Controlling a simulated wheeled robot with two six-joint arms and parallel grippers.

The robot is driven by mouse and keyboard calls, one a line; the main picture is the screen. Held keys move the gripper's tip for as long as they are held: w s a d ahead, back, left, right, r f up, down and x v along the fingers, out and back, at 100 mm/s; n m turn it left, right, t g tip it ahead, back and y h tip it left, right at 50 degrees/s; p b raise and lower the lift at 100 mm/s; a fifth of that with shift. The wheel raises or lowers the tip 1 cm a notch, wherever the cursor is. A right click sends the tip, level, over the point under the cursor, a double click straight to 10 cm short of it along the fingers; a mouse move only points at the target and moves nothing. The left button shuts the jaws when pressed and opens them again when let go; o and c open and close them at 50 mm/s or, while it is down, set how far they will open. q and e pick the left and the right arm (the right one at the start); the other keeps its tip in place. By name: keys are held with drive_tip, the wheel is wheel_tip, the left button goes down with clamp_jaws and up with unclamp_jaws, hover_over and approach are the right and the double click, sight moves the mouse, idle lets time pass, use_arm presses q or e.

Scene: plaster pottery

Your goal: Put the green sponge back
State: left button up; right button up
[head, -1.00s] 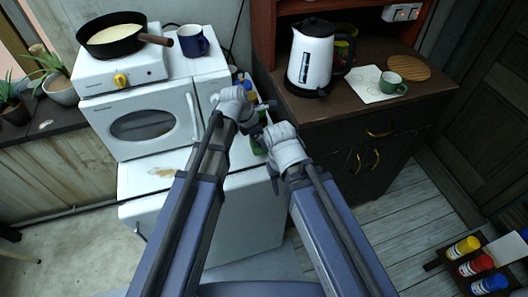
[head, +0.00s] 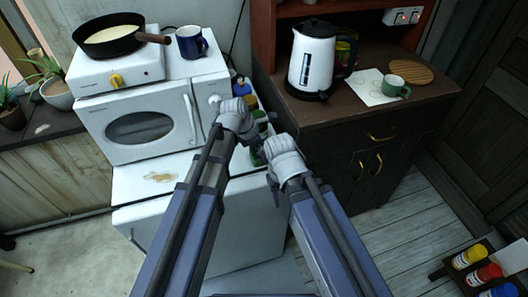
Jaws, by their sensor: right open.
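A small patch of green (head: 257,158) shows between my two grippers, at the right side of the white cabinet top; it may be the green sponge, but most of it is hidden. My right gripper (head: 270,150) is open, close beside this green patch, with its fingertips small and dark. My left gripper (head: 250,122) is up and to the left of it, in front of a narrow group of bottles; its fingers are too hidden to tell open from shut. I cannot tell whether either touches the green patch.
The white microwave (head: 140,125) stands left of my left gripper. A brown stain (head: 160,177) marks the white cabinet top (head: 135,192). Bottles (head: 242,88) stand in the gap behind. The dark counter at right holds a kettle (head: 312,60) and green mug (head: 394,86).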

use_arm(q)
drive_tip(key=shift+o, duration=0.4)
drive_tip(key=shift+r, duration=0.15)
drive_tip(key=shift+a+r+p, duration=0.15)
drive_tip(key=shift+r+p, duration=0.45)
drive_tip(key=shift+p, duration=0.15)
drive_tip(key=p+v, duration=0.9)
drive_tip(key=v, duration=0.1)
drive_tip(key=shift+a+r+p, duration=0.2)
drive_tip(key=shift+r+p, duration=0.1)
drive_tip(key=shift+p, duration=0.1)
drive_tip(key=shift+s, duration=0.1)
